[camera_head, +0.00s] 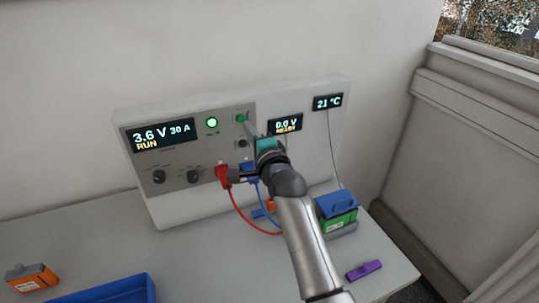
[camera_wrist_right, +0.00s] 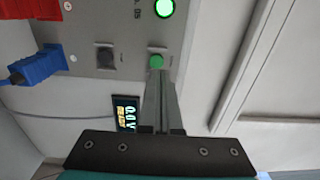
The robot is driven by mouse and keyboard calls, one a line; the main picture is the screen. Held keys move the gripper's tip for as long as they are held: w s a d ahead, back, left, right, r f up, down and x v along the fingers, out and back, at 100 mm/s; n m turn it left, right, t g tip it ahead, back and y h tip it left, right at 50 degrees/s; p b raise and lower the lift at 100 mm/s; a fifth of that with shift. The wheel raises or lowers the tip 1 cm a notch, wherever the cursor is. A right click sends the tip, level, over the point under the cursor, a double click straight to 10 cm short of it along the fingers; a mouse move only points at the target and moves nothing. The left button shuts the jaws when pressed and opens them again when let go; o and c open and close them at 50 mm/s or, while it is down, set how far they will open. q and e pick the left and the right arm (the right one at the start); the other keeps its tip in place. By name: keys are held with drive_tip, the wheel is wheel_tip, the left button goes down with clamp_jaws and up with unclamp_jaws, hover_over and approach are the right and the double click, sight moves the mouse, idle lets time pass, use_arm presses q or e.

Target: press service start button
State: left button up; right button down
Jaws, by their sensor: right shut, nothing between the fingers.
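A small green button (camera_head: 241,118) sits on the grey control panel (camera_head: 205,165) of the white cycler box, right of a glowing green lamp (camera_head: 212,122). My right gripper (camera_head: 248,124) is shut and empty, its fingertips at the green button. In the right wrist view the closed fingers (camera_wrist_right: 159,74) end at the lower edge of the green button (camera_wrist_right: 156,61); whether they touch it I cannot tell. A dark button (camera_wrist_right: 105,55) sits beside it. The left display (camera_head: 162,134) reads 3.6 V, 30 A, RUN; a small one (camera_head: 285,125) reads 0.0 V, READY. My left gripper is not in view.
Red (camera_head: 222,174) and blue (camera_head: 249,170) plugs with cables sit under my right gripper. A green and blue battery (camera_head: 337,210) stands at right, near a purple piece (camera_head: 364,270). An orange battery (camera_head: 32,277) and blue tray (camera_head: 120,290) are at left. A display (camera_head: 327,102) reads 21 °C.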

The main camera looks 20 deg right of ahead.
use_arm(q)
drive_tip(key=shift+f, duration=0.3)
use_arm(e)
drive_tip(key=s, duration=0.9)
drive_tip(key=shift+d+f, duration=0.2)
